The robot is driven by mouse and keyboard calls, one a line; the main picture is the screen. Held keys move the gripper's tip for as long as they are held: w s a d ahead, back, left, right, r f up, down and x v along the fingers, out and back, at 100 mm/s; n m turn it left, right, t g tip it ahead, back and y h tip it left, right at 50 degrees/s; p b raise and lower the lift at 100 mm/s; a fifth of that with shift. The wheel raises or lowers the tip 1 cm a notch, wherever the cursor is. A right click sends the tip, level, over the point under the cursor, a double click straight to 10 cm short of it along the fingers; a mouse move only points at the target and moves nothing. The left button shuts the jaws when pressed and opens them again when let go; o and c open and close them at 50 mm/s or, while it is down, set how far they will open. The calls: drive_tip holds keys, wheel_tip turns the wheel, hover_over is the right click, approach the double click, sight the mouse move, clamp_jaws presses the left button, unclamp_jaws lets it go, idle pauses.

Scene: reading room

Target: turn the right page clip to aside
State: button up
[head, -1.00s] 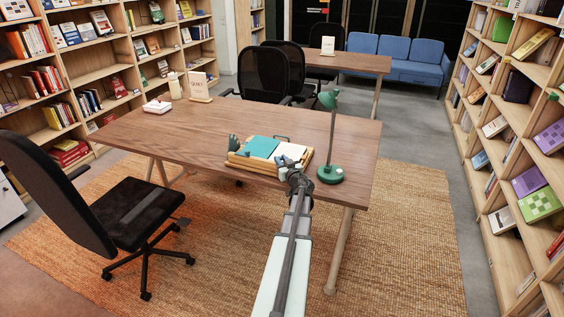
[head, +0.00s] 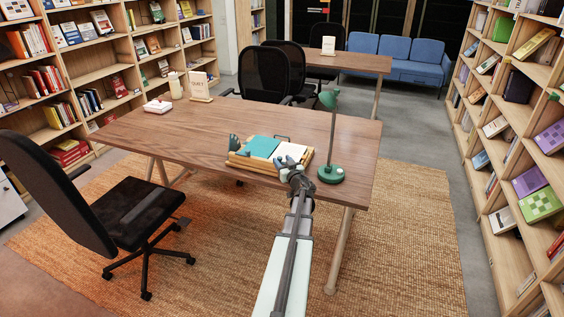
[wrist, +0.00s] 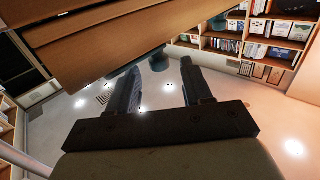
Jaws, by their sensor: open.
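The book stand (head: 240,164) is a wooden tray near the desk's front edge in the head view, holding an open book (head: 262,147) with a teal left side and a pale right side. A grey-blue clip (head: 234,142) shows at its left. My gripper (head: 286,162) is at the stand's right front and hides the right clip there. In the wrist view my gripper (wrist: 160,85) is open. A blue-grey rounded piece (wrist: 159,60), apparently the right clip, shows between the fingertips, under the wooden stand (wrist: 95,40). I cannot tell whether the fingers touch it.
A green desk lamp (head: 331,174) stands just right of the stand, close to my gripper. The wooden desk (head: 190,135) is clear to the left, with a small white box (head: 158,106) and a sign (head: 199,86) further back. A black chair (head: 130,212) is at the left front.

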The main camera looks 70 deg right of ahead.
drive_tip(key=v, duration=1.2)
drive_tip(key=shift+s+a, duration=0.25)
drive_tip(key=shift+a, duration=0.05)
